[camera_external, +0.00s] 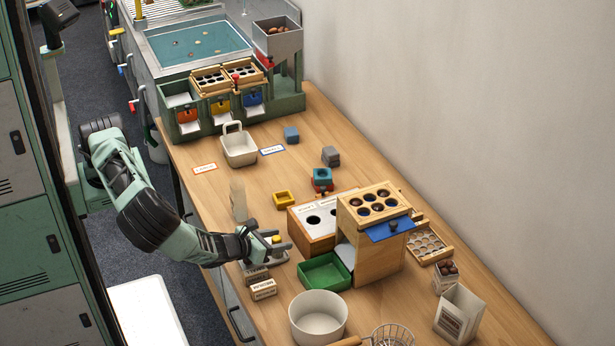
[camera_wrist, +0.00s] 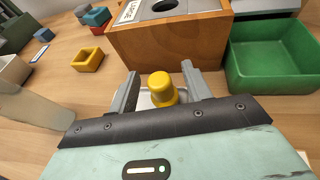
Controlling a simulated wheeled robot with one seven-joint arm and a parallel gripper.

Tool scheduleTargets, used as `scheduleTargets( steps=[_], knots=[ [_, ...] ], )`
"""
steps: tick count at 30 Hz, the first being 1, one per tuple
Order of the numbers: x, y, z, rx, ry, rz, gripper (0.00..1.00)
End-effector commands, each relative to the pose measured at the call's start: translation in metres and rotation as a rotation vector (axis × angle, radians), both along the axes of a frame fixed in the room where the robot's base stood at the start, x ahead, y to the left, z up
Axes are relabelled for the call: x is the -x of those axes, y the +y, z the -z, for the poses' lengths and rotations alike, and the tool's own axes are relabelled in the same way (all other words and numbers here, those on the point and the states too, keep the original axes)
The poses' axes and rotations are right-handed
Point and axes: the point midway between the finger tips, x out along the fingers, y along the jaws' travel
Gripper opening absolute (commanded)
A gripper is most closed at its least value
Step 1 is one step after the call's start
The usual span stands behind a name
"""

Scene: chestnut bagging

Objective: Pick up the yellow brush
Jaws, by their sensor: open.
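The yellow brush shows as a rounded yellow knob with a wider collar (camera_wrist: 162,90) in the wrist view, close to the wooden box with round holes. A small yellow top (camera_external: 276,239) shows at my gripper in the external view. My gripper (camera_external: 274,242) is low over the table's near left side. In the wrist view its two grey fingers (camera_wrist: 163,86) are apart, one on each side of the yellow knob. A gap shows on each side, so the knob is not clasped. The brush's lower part is mostly hidden by my gripper.
The wooden box with holes (camera_wrist: 170,44) stands just beyond the fingers. A pale upright object (camera_external: 238,201) stands beside my forearm. Small labelled boxes (camera_external: 263,289) and a white bowl (camera_external: 318,317) are nearer.

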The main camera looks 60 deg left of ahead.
Motion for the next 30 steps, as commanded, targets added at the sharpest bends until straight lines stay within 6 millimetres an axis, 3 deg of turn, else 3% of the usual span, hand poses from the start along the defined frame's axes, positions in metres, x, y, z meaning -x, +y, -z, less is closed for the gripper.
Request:
scheduleTargets(
  steps=[7, 12, 23, 30],
  knots=[
    [-0.002, 0.000, 0.001, 0.000, 0.000, 0.000, 0.49],
    [-0.001, 0.000, 0.001, 0.000, 0.000, 0.000, 0.02],
    [-0.001, 0.000, -0.001, 0.001, 0.000, 0.000, 0.01],
    [-0.001, 0.000, -0.023, 0.003, 0.000, -0.002, 0.01]
  ],
)
